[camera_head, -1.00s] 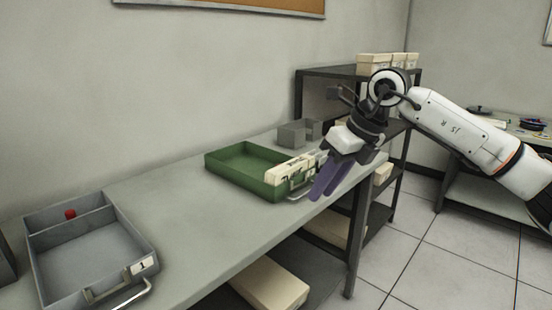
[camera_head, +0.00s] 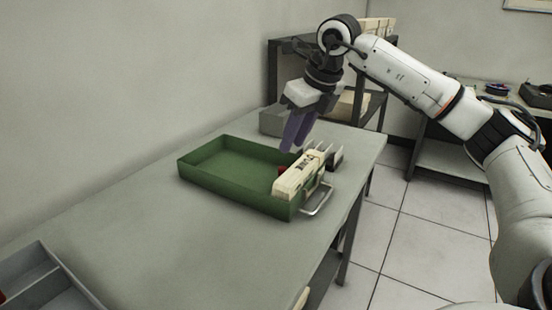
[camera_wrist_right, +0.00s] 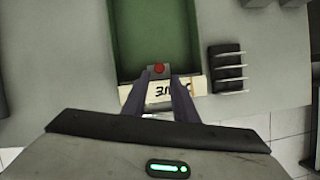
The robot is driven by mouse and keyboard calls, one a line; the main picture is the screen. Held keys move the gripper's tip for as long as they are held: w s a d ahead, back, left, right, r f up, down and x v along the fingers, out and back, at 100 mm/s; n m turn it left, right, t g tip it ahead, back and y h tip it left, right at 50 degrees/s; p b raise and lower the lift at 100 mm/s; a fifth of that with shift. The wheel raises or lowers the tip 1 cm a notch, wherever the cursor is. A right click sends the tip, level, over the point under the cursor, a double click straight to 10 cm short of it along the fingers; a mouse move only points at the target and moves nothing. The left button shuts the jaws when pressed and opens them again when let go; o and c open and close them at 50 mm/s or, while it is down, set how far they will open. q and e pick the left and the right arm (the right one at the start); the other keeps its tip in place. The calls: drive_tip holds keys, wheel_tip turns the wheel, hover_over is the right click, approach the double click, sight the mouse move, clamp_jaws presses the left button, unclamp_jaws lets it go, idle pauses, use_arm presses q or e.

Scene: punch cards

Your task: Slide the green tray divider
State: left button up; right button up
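The green tray (camera_head: 228,188) stands on the grey table, and part of it also shows in the wrist view (camera_wrist_right: 124,50). A block of cream cards (camera_head: 297,178) stands at its right end, with writing visible in the wrist view (camera_wrist_right: 160,92). A small red knob (camera_head: 281,170) sits beside the cards, also in the wrist view (camera_wrist_right: 159,69); the divider panel under it is hidden or too small to make out. My right gripper (camera_head: 292,149) points down above the knob, apart from it, its purple fingers open and empty. My left gripper is out of view.
A metal handle (camera_head: 318,202) sticks out of the tray's right end. A dark slotted rack (camera_wrist_right: 228,68) stands close beside the tray. A grey tray (camera_head: 45,280) is at the lower left. The table between the trays is clear.

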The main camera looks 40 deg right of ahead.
sight(282, 168)
drive_tip(key=x, duration=0.8)
drive_tip(key=shift+f, duration=0.25)
clamp_jaws()
